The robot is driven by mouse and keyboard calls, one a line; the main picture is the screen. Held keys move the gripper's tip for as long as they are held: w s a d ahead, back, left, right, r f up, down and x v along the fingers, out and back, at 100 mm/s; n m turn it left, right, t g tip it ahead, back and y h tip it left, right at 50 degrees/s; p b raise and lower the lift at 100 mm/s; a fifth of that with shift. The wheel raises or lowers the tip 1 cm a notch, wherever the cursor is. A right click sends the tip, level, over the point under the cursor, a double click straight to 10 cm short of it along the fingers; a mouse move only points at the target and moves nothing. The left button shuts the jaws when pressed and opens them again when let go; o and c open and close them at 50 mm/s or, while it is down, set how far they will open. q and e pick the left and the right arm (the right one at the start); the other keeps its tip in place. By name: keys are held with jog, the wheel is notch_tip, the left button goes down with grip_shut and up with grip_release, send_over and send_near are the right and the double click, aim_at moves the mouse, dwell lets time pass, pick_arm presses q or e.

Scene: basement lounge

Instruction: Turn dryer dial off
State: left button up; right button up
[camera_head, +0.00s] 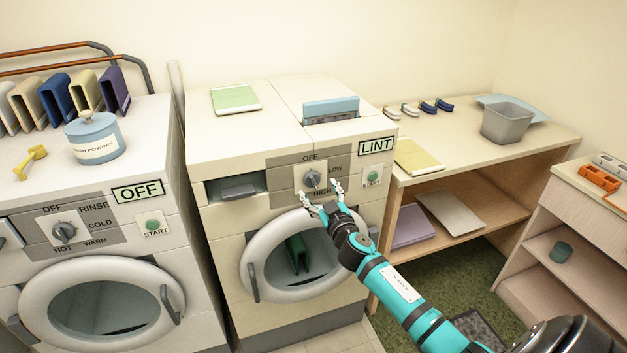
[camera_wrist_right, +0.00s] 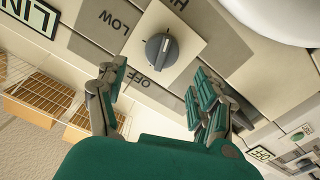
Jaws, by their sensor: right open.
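The dryer (camera_head: 235,160) is the cream machine in the middle, with a round door below its panel. Its grey dial (camera_head: 313,179) sits on a pale square plate among the labels OFF, LOW and HIGH. In the wrist view the dial (camera_wrist_right: 161,49) shows a small light mark on its HIGH side. My right gripper (camera_head: 321,192) is open just in front of and below the dial. In the wrist view its fingers (camera_wrist_right: 158,74) are spread on either side, apart from the dial, with nothing between them. My left gripper is out of view.
The washer (camera_head: 150,245) on the left has its own dial (camera_head: 64,232). The open-looking dryer door ring (camera_head: 265,235) bulges out below. A wooden shelf table (camera_head: 470,150) stands right.

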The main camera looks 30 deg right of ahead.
aim_at(313, 182)
jog(key=x, duration=0.4)
jog(key=shift+w, duration=0.2)
jog(key=shift+w+d, duration=0.15)
jog(key=shift+w, duration=0.4)
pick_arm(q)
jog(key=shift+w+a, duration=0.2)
pick_arm(e)
jog(key=shift+c, duration=0.8)
jog(key=c, duration=0.9)
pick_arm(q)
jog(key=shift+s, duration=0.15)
pick_arm(e)
jog(key=shift+c, duration=0.2)
